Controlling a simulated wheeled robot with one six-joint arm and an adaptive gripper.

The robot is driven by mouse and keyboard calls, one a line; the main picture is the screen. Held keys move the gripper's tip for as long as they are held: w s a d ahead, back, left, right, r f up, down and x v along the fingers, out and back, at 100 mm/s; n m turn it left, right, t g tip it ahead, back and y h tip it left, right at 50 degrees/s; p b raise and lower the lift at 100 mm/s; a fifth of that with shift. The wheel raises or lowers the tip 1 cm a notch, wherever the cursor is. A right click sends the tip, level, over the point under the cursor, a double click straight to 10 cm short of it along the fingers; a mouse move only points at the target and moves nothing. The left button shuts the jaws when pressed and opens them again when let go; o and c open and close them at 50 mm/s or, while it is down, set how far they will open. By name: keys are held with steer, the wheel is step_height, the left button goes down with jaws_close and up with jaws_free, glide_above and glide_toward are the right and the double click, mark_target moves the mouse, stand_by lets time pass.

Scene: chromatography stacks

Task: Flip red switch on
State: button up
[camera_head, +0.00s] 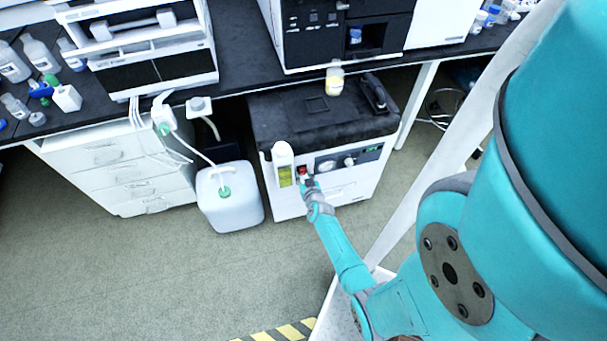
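A small red switch (302,170) sits on the upper left of the front panel of a white floor-standing unit with a black top (350,196). My teal arm reaches from the lower right toward this panel. My gripper (307,181) is right at the switch, just below it in the picture. It looks very close to or touching the switch, but I cannot tell which. The fingers are too small to tell open from shut. Whether the switch is on or off cannot be read.
Left of the switch is a white cylinder with a yellow-green window (284,165); to the right are a gauge and knob (326,166). A bottle (334,80) stands on top of the unit. A white jerrycan (230,205) stands left. The black bench (245,50) overhangs behind. Floor in front is clear.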

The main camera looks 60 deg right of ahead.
jaws_close()
steer(key=shift+s+d+f+h, duration=0.1)
steer(key=shift+s+f+h, duration=0.1)
steer(key=shift+s+h, duration=0.1)
steer(key=shift+t+h, duration=0.3)
steer(key=shift+w+f+t+h, duration=0.15)
steer(key=shift+f+t+h, duration=0.05)
steer(key=shift+t+h, duration=0.25)
